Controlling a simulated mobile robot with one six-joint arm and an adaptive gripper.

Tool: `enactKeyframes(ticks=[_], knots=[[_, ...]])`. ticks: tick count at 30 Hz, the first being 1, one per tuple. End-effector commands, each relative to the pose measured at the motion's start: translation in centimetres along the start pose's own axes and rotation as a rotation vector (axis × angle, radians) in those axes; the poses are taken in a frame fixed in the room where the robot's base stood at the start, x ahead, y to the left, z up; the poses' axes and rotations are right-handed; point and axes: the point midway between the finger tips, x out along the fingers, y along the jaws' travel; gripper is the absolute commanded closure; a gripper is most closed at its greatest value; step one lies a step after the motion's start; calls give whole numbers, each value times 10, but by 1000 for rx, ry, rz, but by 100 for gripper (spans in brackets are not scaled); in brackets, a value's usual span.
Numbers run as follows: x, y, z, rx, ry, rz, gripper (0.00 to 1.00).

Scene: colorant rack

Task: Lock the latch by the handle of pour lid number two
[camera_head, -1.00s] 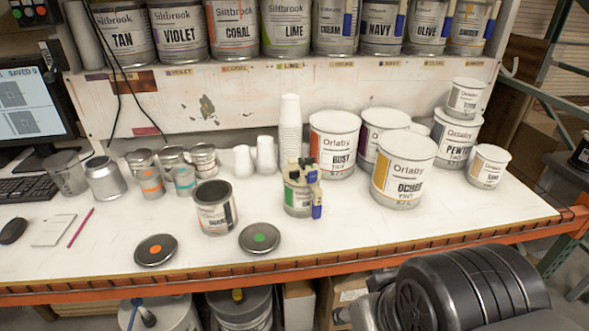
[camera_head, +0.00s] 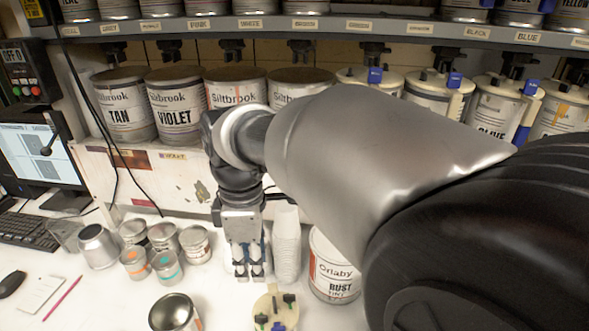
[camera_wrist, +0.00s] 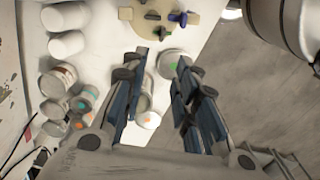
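A beige pour lid (camera_head: 275,314) with black, green and blue fittings sits on a can at the bottom of the head view. It also shows at the top of the wrist view (camera_wrist: 165,18), with a blue-purple piece at its right. No number is readable on it. My gripper (camera_head: 248,276) points down above the bench, behind and left of this lid in the head view. Its two fingers are apart in the wrist view (camera_wrist: 156,75), with nothing held between them. Similar beige lids with blue parts top shelf cans (camera_head: 440,88); I cannot tell their numbers.
Stacked white cups (camera_head: 286,245) stand close right of my gripper, beside an Orlaby can (camera_head: 333,270). An open can (camera_head: 174,312) stands left of the lidded can. Small tins (camera_head: 165,238) stand farther left. Shelf cans (camera_head: 178,108) line the back.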

Motion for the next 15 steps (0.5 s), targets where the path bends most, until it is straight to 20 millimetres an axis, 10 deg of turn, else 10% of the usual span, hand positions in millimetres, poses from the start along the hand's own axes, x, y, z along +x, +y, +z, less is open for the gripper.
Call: enactKeyframes(ticks=[15], knots=[[98, -1, 1, 1, -3, -4, 72]])
